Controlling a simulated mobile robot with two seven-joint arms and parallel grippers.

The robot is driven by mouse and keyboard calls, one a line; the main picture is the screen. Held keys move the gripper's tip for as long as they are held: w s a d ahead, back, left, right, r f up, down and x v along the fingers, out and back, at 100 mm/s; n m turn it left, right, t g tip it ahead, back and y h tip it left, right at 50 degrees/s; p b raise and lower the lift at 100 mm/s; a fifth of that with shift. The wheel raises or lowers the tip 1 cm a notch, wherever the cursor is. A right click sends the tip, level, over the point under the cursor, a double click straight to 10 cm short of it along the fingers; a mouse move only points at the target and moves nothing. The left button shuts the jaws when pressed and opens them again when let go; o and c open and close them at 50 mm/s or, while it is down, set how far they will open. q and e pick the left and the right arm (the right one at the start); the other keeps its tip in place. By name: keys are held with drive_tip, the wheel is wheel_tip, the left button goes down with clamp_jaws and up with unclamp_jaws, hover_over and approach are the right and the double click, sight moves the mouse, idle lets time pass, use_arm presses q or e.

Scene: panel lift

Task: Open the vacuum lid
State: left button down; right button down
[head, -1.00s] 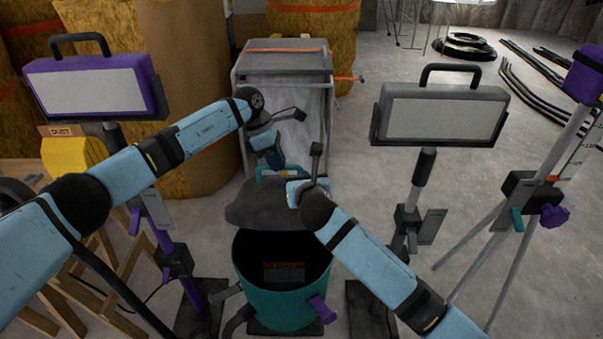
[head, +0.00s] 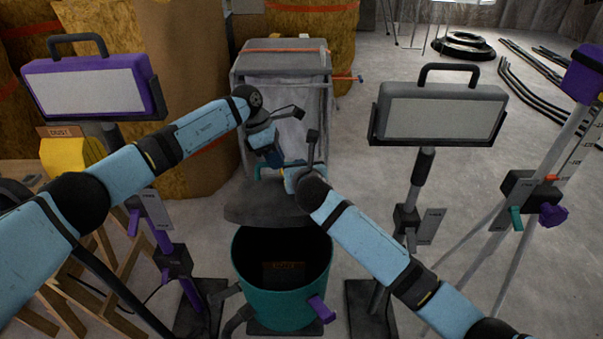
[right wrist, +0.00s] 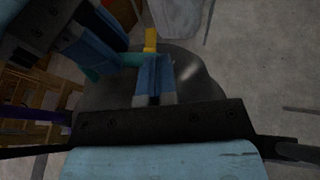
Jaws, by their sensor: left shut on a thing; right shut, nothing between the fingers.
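The teal vacuum drum (head: 282,292) stands open at the bottom centre, its dark inside showing. The dark grey lid (head: 262,208) is swung up off the opening, at the drum's back rim; it also shows in the right wrist view (right wrist: 198,82). My left gripper (head: 272,160) is shut on the lid's teal handle (right wrist: 130,59), partly hidden by my arms. My right gripper (head: 290,172) is shut and empty, close over the lid beside the handle; its blue fingers show in the right wrist view (right wrist: 155,78). I cannot tell whether it touches the lid.
A purple work lamp (head: 92,86) stands left and a grey one (head: 440,112) right of the drum. A grey bin (head: 284,58) stands behind. A purple-topped tripod (head: 530,190) is at far right. Wooden trestles (head: 105,270) are at left.

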use_arm(q)
drive_tip(key=c, duration=1.5)
unclamp_jaws()
drive_tip(key=shift+s+d+f, duration=0.15)
drive_tip(key=shift+s+f, duration=0.3)
drive_tip(key=shift+f, duration=0.05)
use_arm(e)
drive_tip(key=shift+w+d+r, duration=0.1)
drive_tip(key=shift+w+d, duration=0.2)
drive_tip(key=shift+w, duration=0.05)
use_arm(q)
drive_tip(key=o, duration=0.4)
drive_tip(key=shift+g, duration=0.3)
use_arm(e)
drive_tip(key=shift+a, duration=0.1)
use_arm(q)
drive_tip(key=shift+a, duration=0.2)
use_arm(e)
drive_tip(key=shift+a, duration=0.1)
use_arm(q)
drive_tip(key=shift+w, duration=0.1)
use_arm(e)
drive_tip(key=shift+f, duration=0.2)
use_arm(q)
drive_tip(key=shift+r, duration=0.2)
use_arm(e)
drive_tip(key=shift+s, duration=0.1)
use_arm(q)
drive_tip(key=shift+w+r, duration=0.1)
